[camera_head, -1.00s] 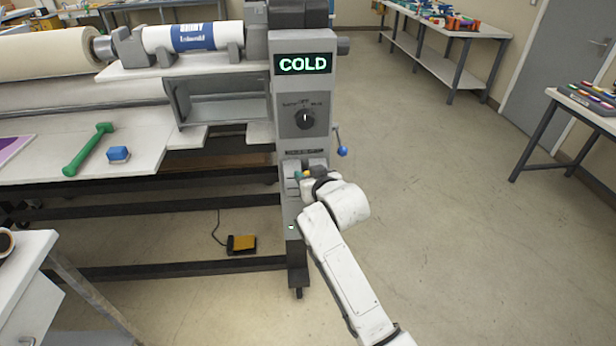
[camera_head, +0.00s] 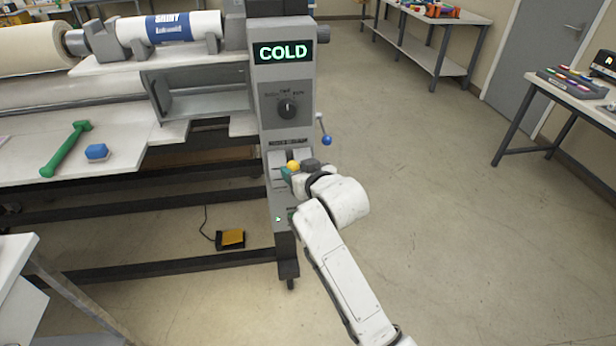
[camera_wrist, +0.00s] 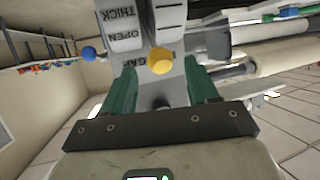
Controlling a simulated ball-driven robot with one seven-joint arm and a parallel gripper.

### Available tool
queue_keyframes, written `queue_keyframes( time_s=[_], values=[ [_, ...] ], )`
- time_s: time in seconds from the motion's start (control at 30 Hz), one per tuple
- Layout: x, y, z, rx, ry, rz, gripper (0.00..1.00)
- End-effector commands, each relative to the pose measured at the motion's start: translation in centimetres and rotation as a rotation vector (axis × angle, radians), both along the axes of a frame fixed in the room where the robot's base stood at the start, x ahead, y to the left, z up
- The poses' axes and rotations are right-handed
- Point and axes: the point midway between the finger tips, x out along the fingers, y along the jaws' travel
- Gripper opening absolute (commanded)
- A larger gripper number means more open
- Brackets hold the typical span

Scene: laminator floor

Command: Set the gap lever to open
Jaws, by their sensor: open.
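The gap lever's yellow knob (camera_head: 293,166) stands out from the lower front of the grey machine post. In the wrist view the yellow knob (camera_wrist: 161,61) lies between my two green fingers, in front of the plate lettered GAP, OPEN and THICK (camera_wrist: 122,30), which appears upside down. My gripper (camera_head: 300,172) is at the post with its fingers apart. In the wrist view, gaps show between the knob and both fingers of my gripper (camera_wrist: 161,75). The lever's stem is mostly hidden, so its exact setting cannot be told.
A blue-knobbed lever (camera_head: 326,140) sticks out from the post's right side, above my gripper. A dial (camera_head: 287,108) and COLD display (camera_head: 283,52) are higher up. A yellow pedal (camera_head: 230,239) lies on the floor. The floor to the right is clear.

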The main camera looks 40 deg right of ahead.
Motion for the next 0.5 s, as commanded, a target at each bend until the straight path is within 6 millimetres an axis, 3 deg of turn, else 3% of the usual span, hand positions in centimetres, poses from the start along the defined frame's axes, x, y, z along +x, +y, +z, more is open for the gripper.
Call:
queue_keyframes(
  time_s=[0.2,0.5],
  values=[
    [-3.4,1.1,1.3,-0.002,-0.002,0.0,0.59],
    [-5.5,1.8,2.3,-0.002,-0.002,0.0,0.59]
  ],
)
